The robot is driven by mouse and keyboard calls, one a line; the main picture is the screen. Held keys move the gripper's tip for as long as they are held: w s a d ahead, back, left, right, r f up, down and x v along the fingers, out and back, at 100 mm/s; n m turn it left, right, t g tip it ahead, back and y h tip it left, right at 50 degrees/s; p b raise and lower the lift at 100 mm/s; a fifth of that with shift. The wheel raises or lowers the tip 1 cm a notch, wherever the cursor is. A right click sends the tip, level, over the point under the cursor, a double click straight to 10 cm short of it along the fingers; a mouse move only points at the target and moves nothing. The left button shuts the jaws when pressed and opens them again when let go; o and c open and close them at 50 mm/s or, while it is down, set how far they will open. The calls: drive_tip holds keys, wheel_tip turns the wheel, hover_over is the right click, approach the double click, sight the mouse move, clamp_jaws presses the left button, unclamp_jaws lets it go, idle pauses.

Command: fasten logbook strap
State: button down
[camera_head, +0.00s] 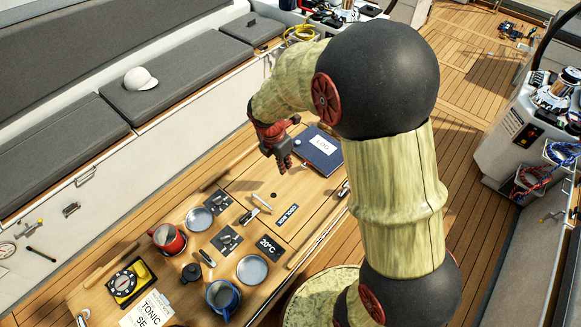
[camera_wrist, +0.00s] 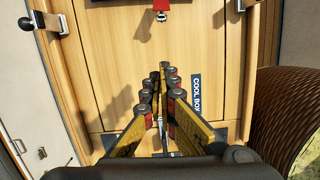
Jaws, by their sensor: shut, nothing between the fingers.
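The dark blue logbook (camera_head: 320,148) lies on the wooden table with a white LOG label on its cover. My arm stands close to its right side in the head view. In the wrist view only the logbook's dark edge (camera_wrist: 118,2) shows at the top. A short red tab (camera_wrist: 161,6), perhaps the strap, hangs at that edge with a small pale, rounded piece on it. I cannot tell whether it is fastened. My gripper (camera_head: 284,168) is shut and empty, pointing down just left of the logbook. In the wrist view its fingertips (camera_wrist: 164,68) are apart from the red tab.
Raised wooden rails (camera_wrist: 72,80) run along the table's sides.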

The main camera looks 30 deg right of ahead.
drive_tip(key=f, duration=0.3)
drive_tip(key=d+f, duration=0.1)
drive_tip(key=f, duration=0.2)
drive_tip(key=f+b, duration=0.1)
drive_tip(key=f, duration=0.2)
drive_tip(key=shift+w+d+f, duration=0.15)
drive_tip(key=shift+w+d, duration=0.05)
drive_tip(key=shift+d, duration=0.15)
drive_tip(key=d, duration=0.1)
drive_tip(key=r, duration=0.1)
drive_tip(key=w+d, duration=0.1)
drive_tip(key=shift+d+r, duration=0.25)
drive_tip(key=shift+d, duration=0.1)
drive_tip(key=shift+w+d+r, duration=0.1)
drive_tip(key=shift+d+r, duration=0.1)
drive_tip(key=shift+d, duration=0.15)
drive_tip(key=shift+r+p, duration=0.1)
drive_tip(key=shift+p, duration=0.2)
drive_tip(key=shift+d+r+y+p, duration=0.15)
drive_tip(key=shift+y+p, duration=0.15)
drive_tip(key=shift+p, duration=0.35)
